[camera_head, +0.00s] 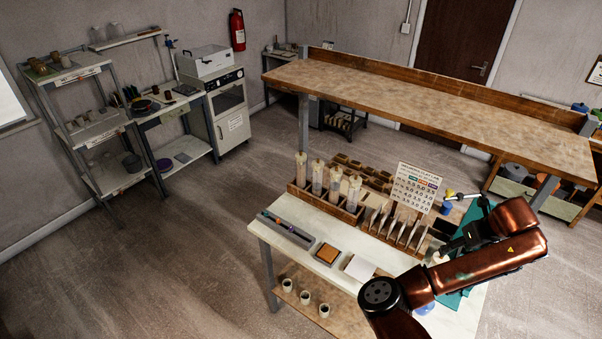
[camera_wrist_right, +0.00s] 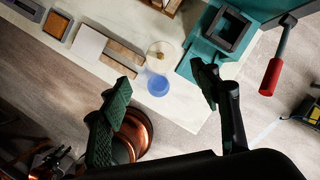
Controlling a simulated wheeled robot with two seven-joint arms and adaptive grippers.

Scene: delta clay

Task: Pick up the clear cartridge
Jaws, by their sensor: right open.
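Several upright clear cartridges (camera_head: 335,181) with pale tops stand in a wooden rack on the white-topped bench in the head view. In the right wrist view a round translucent piece (camera_wrist_right: 160,47) with a brass-coloured centre shows beside a round blue piece (camera_wrist_right: 158,85); I cannot tell whether they are one cartridge. The blue piece also shows in the head view (camera_head: 425,308), partly behind my arm. My right gripper (camera_head: 446,252) is over the bench's right part. In the wrist view its fingers (camera_wrist_right: 165,80) are apart, with the blue piece in the gap beyond them. My left gripper is out of view.
A red-handled tool (camera_wrist_right: 271,77) is at the right. A white pad (camera_head: 359,268), an orange block tray (camera_head: 327,254) and upright metal tools (camera_head: 400,230) stand nearby.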

